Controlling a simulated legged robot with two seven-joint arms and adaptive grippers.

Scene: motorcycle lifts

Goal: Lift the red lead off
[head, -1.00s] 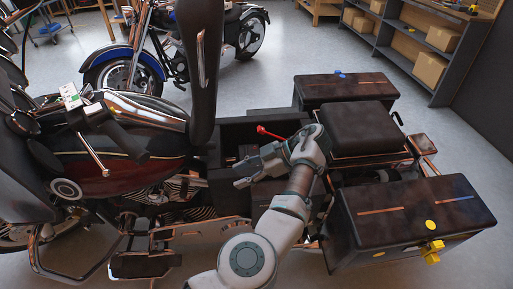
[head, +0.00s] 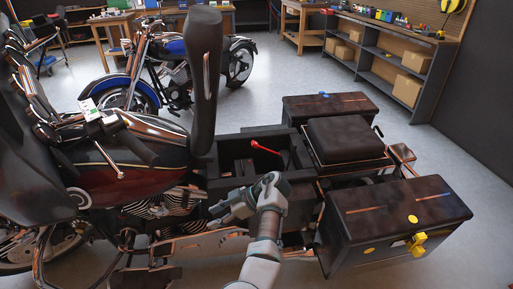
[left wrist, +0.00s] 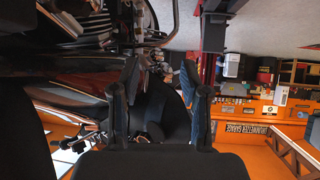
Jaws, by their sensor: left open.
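The red lead (head: 266,148) shows in the head view as a short red piece with a rounded end at its left. It lies at the open black compartment (head: 222,152) behind the motorcycle's seat back. My left gripper (head: 218,213) is in front of and below that compartment, left of and apart from the red lead. In the left wrist view the two fingers of my left gripper (left wrist: 163,92) stand wide apart with nothing gripped between them. The red lead cannot be made out in the left wrist view. My right gripper is not in view.
The near saddlebag (head: 345,228) with a yellow latch (head: 417,243) is to the right of my arm. A brown-black seat (head: 345,138) and far saddlebag (head: 330,107) stand behind. The tall seat back (head: 205,80) rises left of the compartment. A blue motorcycle (head: 172,50) stands beyond.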

